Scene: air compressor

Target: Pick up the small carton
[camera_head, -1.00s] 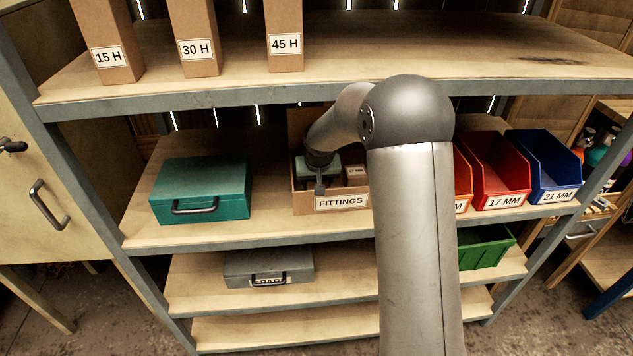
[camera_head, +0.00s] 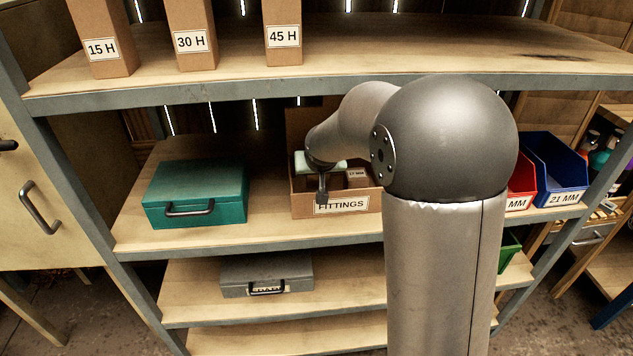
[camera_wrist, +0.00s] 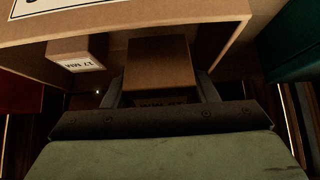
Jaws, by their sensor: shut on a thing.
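The small carton (camera_wrist: 158,65) is a plain brown box seen in the wrist view, between the two fingers of my gripper (camera_wrist: 162,88). My gripper is shut on it, with one finger along each side. Its label is dark and I cannot read it. In the head view my gripper (camera_head: 323,188) is at the open FITTINGS box (camera_head: 303,209) on the middle shelf, and my wrist mostly hides the held carton. A second small carton marked 17 MM (camera_head: 357,176) stands in the box to the right; it also shows in the wrist view (camera_wrist: 78,52).
A teal case (camera_head: 196,194) stands left of the box. The upper shelf edge (camera_head: 250,93) runs above. A grey case (camera_head: 266,273) lies on the shelf below.

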